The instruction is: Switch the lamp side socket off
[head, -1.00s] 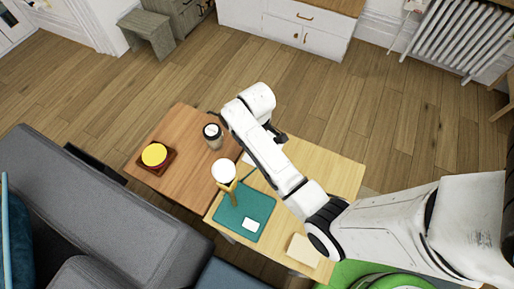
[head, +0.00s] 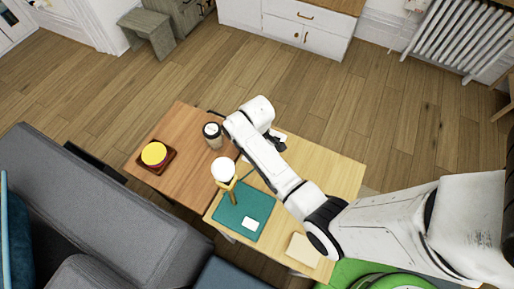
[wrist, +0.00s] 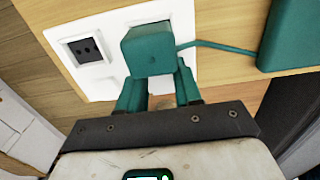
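In the wrist view a white socket panel (wrist: 105,82) lies on pale wood. An empty dark two-hole socket (wrist: 84,50) is at its left. A teal block (wrist: 150,50), like a plug, sits on the panel's right part, with a teal cable (wrist: 222,46) running right to a larger teal block (wrist: 292,35). My gripper (wrist: 160,82) has two teal fingers, apart, with a gap between them, just below the plug block. Contact cannot be told. Any switch is hidden. In the head view the lamp (head: 223,170) with a white globe stands left of my arm; my gripper is largely hidden.
A cup (head: 213,136) and a yellow round thing on a dark tray (head: 154,155) stand on the brown table. A teal mat (head: 235,200) with a white card and a beige block (head: 303,250) lie on the pale table. A grey sofa (head: 110,210) borders the left.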

